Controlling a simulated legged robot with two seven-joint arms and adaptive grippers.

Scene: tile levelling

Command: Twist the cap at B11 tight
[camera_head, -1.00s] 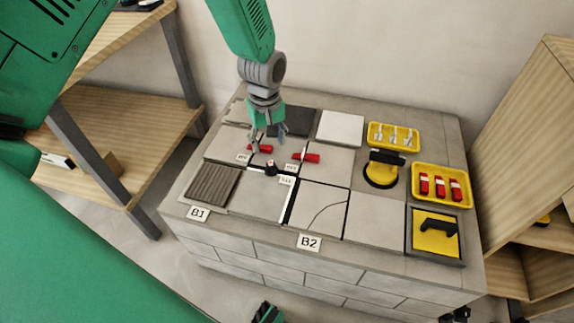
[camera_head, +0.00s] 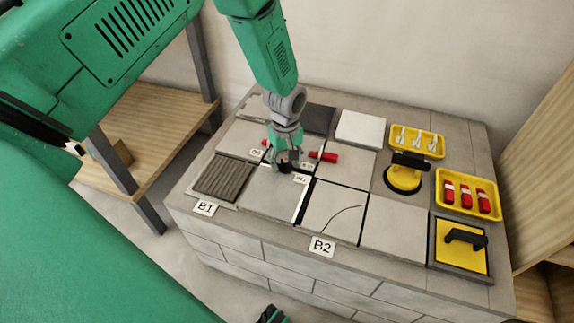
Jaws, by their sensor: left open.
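My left gripper (camera_head: 287,164) points down at the tile joint right of B1. Its grey fingers are apart, on either side of a small black cap (camera_head: 285,167), which they partly hide. I cannot tell whether they touch it. A small label (camera_head: 300,178) lies just right of the cap; its print is too small to read surely as B11. A green and dark piece, perhaps my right gripper (camera_head: 271,315), shows at the bottom edge, cut off.
Red wedges lie behind the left gripper, one clearly visible (camera_head: 324,156). A ribbed dark tile (camera_head: 226,177) is at left. At right are a yellow suction cup (camera_head: 403,179), a yellow tray of white clips (camera_head: 437,154), a yellow tray of red wedges (camera_head: 441,191) and a yellow-and-black float (camera_head: 474,254).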

